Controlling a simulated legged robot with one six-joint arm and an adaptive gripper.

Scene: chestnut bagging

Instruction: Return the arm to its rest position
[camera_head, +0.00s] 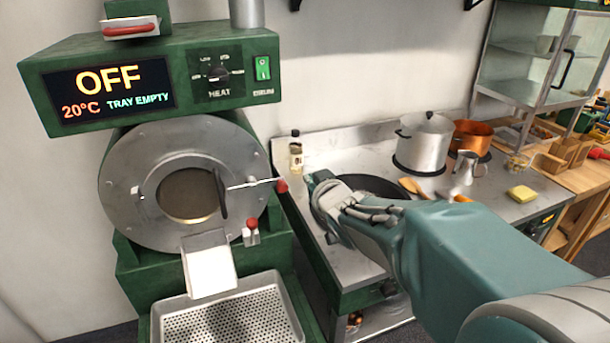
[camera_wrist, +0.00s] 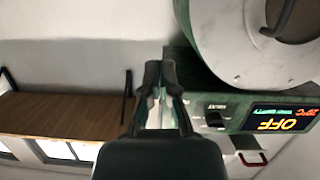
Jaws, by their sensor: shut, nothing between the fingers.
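My gripper (camera_head: 323,188) is at the end of my outstretched arm, which comes in from the lower right in the head view. It hangs over the left part of the steel counter, to the right of the roaster. In the wrist view my gripper (camera_wrist: 160,68) is shut and empty, and the picture is upside down. The green roaster (camera_head: 60,55) stands at the left. Its display reads OFF, 20°C and TRAY EMPTY. The display also shows in the wrist view (camera_wrist: 280,118).
A red-knobbed lever (camera_head: 281,186) sticks out from the roaster, close to my gripper. The perforated tray (camera_head: 225,318) below is empty. A dark pan (camera_head: 375,184), a steel pot (camera_head: 424,142), a copper pot (camera_head: 471,136) and a small bottle (camera_head: 296,152) stand on the counter (camera_head: 340,150).

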